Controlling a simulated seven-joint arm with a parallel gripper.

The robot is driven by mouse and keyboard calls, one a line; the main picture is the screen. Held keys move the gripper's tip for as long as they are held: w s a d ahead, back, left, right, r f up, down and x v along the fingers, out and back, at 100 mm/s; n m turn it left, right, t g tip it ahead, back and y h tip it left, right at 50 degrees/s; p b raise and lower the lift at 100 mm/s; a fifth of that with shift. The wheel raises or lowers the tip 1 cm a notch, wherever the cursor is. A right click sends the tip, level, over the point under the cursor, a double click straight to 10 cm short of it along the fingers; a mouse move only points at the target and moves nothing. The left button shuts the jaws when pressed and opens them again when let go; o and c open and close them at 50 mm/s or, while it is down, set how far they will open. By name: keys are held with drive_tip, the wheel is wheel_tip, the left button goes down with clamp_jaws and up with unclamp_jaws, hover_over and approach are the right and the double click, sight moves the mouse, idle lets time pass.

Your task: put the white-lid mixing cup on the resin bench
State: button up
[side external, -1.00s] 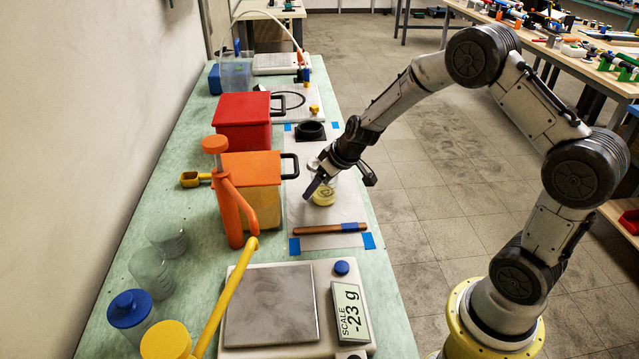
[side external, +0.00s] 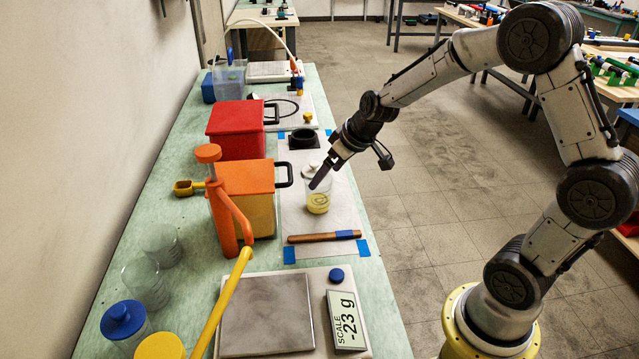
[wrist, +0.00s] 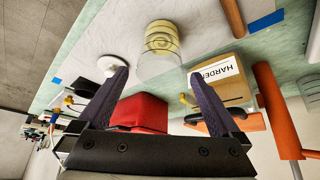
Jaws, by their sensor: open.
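A clear cup with pale yellow contents (side external: 317,203) stands on the grey mat (side external: 350,215) on the green-topped bench (side external: 185,222). A round white piece (wrist: 112,66) appears beside the cup there, by the left fingertip; in the side view a whitish piece (side external: 311,171) shows behind the cup's top. I cannot tell whether it is this cup's lid. My gripper (side external: 317,184) is open, its fingers slanting down in front of the cup's upper part. It is empty between the fingers in the wrist view (wrist: 192,74).
An orange box (side external: 245,190), labelled HARDENER in part, and a red box (side external: 235,130) stand left of the mat. A brown stick (side external: 318,238) lies across the mat's near end. A scale (side external: 268,315) reading -23 g, lidded jars and an orange lever pump (side external: 229,210) stand nearer.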

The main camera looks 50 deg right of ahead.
drive_tip(key=s+a+r, duration=0.6)
drive_tip(key=s+r, duration=0.5)
drive_tip(key=s+a, duration=0.2)
drive_tip(key=s, duration=1.3)
drive_tip(key=shift+s+r, duration=0.2)
drive_tip(key=shift+r, duration=0.15)
